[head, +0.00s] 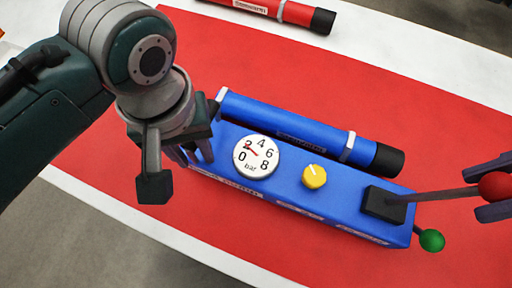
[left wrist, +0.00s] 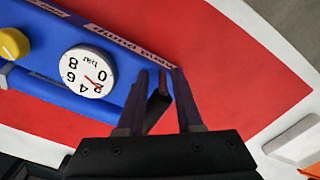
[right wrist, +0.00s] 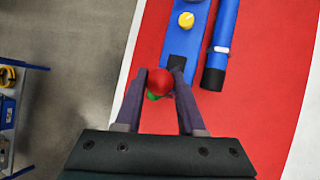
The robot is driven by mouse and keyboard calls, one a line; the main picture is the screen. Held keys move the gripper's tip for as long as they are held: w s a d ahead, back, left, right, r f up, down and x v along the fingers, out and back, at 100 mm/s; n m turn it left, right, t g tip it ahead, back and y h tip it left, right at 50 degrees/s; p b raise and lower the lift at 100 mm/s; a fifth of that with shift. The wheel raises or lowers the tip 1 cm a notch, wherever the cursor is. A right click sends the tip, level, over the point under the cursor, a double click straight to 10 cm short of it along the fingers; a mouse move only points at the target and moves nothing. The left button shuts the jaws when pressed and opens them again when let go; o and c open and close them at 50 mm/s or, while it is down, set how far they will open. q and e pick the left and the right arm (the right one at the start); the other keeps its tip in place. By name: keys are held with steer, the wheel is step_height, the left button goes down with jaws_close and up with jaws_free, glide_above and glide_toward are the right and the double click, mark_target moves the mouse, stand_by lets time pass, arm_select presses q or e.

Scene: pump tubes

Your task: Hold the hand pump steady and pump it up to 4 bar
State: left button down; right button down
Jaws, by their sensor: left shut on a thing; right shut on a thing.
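The blue hand pump (head: 335,205) lies on the red mat. It bears a round white gauge (head: 256,157), a yellow knob (head: 314,177) and a lever (head: 440,194) ending in a red ball (head: 494,186). The red gauge needle points at about 2. My left gripper (left wrist: 161,80) is shut on a dark handle (left wrist: 158,108) at the pump's gauge end; in the head view the arm partly hides that end. My right gripper (right wrist: 158,74) is shut on the red ball (right wrist: 160,83), beyond the pump's other end. The lever slopes only slightly in the head view.
A blue tube (head: 290,124) with a black end lies along the pump's far side. A green ball (head: 432,240) sits on a short rod at the pump's right end. A red tube (head: 275,10) lies at the back.

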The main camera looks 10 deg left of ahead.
steer(key=shift+a, duration=0.1)
stand_by(0.3)
steer(key=shift+w+a+r+h, duration=0.1)
steer(key=shift+a+r+h, duration=0.05)
steer(key=shift+a+h, duration=0.35)
steer(key=shift+w+a+r+h, duration=0.1)
steer(key=shift+a+h, duration=0.3)
steer(key=shift+h, duration=0.1)
steer(key=shift+w+a+r+h, duration=0.1)
steer(key=shift+a+h, duration=0.3)
steer(key=shift+a, duration=0.25)
steer(key=shift+a+m+h, duration=0.3)
steer(key=shift+a, duration=0.15)
steer(key=shift+w+a+g+h, duration=0.2)
steer(key=shift+a+g+h, duration=0.1)
steer(key=shift+a+h, duration=0.5)
steer(key=shift+a, duration=0.15)
